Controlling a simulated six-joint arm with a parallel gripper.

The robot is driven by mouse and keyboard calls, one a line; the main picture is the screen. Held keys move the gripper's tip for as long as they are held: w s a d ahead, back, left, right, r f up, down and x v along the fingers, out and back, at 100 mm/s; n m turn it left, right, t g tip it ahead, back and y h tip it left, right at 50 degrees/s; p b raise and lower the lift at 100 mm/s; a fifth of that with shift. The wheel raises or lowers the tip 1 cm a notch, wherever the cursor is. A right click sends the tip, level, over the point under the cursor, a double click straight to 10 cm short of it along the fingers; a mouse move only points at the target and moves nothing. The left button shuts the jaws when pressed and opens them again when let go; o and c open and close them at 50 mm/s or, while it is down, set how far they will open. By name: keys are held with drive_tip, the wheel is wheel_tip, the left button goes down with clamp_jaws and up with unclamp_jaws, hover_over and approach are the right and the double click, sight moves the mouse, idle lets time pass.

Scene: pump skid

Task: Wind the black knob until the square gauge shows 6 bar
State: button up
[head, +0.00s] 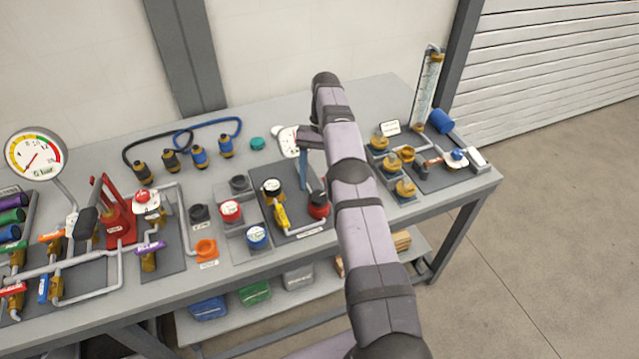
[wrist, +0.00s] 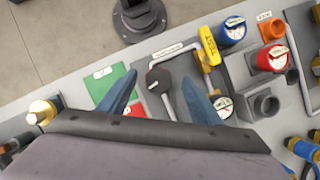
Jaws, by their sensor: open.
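A dark knob (wrist: 158,80) with a pale label shows between my fingers in the wrist view. In the head view, what seems to be the same knob (head: 318,207) shows red with a dark top, partly behind my arm. My gripper (head: 304,184) is open above this panel, its fingers apart; it also shows in the wrist view (wrist: 160,80). I cannot tell whether they touch the knob. A small white-faced gauge (head: 272,187) stands on the same panel, partly behind a finger in the wrist view (wrist: 223,106). Its shape and reading are unclear; I cannot confirm a square gauge.
A yellow valve handle (wrist: 208,45) stands close beside the knob. Blue (head: 257,236) and red (head: 231,210) caps stand to its left. A large round gauge (head: 35,152) is at far left. Brass fittings (head: 405,187) stand right of my arm.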

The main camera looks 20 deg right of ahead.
sight(320, 194)
drive_tip(key=shift+r+p, duration=2.35)
drive_tip(key=shift+r, duration=0.45)
